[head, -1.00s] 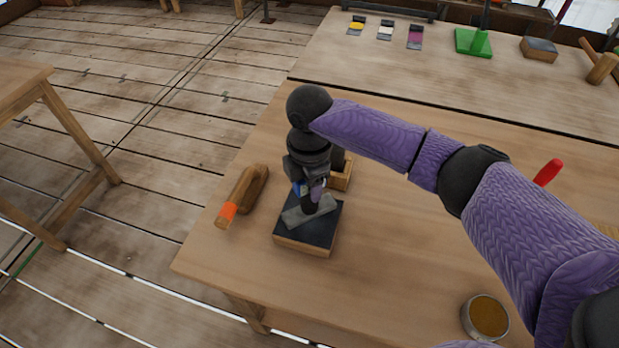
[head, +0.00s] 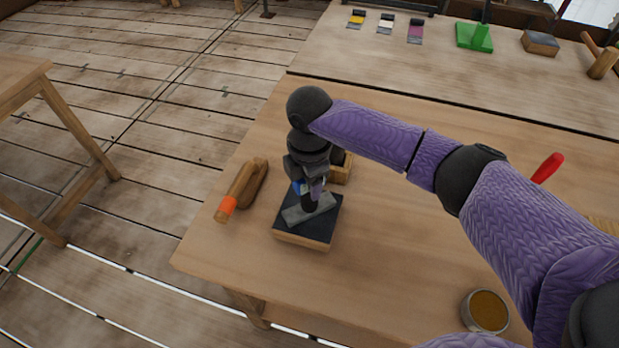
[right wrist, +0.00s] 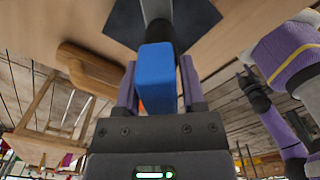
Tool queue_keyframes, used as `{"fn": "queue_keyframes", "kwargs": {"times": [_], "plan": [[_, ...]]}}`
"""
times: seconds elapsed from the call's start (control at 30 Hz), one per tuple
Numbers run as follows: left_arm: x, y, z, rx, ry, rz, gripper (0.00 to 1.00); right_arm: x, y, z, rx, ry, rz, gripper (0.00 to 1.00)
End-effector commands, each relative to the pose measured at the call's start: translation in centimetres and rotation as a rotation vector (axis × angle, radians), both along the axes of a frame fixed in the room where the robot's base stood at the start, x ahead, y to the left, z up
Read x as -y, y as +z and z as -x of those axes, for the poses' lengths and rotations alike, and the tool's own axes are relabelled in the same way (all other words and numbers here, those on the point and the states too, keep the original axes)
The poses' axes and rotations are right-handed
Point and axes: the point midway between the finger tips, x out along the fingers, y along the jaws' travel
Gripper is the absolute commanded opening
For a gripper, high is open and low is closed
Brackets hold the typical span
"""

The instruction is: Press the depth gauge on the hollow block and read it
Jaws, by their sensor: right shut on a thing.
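My right gripper (head: 309,193) is shut on a blue piece, which I take to be the depth gauge's grip (right wrist: 157,78); in the right wrist view it sits between the purple fingers. Below it a grey flat bar (head: 293,214) lies across the dark top of a wood-sided block (head: 308,237). The grey bar also shows beyond the blue piece in the right wrist view (right wrist: 156,10). The gripper hides where bar and blue piece meet, and no reading or hollow can be made out. My left gripper is not in the head view.
A round tin (head: 485,311) stands at the front right, and a red handle (head: 547,168) at the right. The table right of the block is clear.

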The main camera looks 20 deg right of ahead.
Motion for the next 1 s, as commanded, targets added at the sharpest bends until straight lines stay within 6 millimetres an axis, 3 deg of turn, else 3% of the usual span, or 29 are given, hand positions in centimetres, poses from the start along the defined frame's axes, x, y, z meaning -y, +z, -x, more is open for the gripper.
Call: {"fn": "queue_keyframes", "kwargs": {"times": [1.0], "plan": [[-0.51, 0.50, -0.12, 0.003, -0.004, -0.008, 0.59, -0.02, -0.17, 0.05, -0.002, 0.001, 0.000, 0.00]]}}
